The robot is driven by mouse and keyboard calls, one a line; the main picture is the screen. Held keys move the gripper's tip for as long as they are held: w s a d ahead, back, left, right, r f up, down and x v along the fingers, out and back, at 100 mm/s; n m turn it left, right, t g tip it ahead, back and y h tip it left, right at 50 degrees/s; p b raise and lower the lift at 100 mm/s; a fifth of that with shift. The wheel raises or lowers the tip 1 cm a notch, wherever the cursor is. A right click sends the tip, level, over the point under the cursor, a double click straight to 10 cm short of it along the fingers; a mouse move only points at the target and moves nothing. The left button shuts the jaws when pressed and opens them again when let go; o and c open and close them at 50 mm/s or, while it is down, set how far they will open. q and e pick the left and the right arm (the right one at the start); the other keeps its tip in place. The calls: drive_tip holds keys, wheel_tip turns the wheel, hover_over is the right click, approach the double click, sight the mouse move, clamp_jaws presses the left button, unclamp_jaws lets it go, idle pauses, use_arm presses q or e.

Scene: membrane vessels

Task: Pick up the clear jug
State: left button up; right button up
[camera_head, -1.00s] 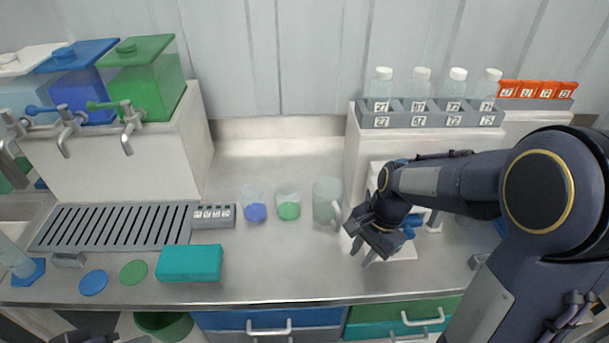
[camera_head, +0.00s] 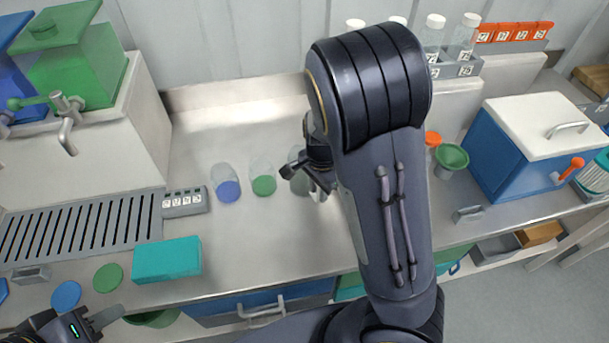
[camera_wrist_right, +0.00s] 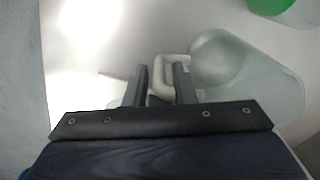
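The clear jug (camera_head: 300,186) stands on the metal counter and is partly hidden by my right gripper (camera_head: 308,178) in the head view. In the right wrist view, the clear jug (camera_wrist_right: 250,75) is at the right, with its pale handle pointing left. My right gripper (camera_wrist_right: 161,85) is open there. The handle lies at the gap between its fingers and the right finger overlaps it in the picture. I cannot tell whether they touch. My left gripper (camera_head: 95,322) is at the bottom left edge, away from the jug; its opening is unclear.
A beaker with green liquid (camera_head: 264,182) and one with blue liquid (camera_head: 227,186) stand left of the jug. A teal box (camera_head: 167,260) lies near the front edge. A blue cooler (camera_head: 505,150) stands at the right. Bare counter lies in front of the beakers.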

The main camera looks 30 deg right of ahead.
wheel_tip(320, 180, down, 2)
drive_tip(key=shift+f, duration=0.1)
clamp_jaws()
idle(0.4)
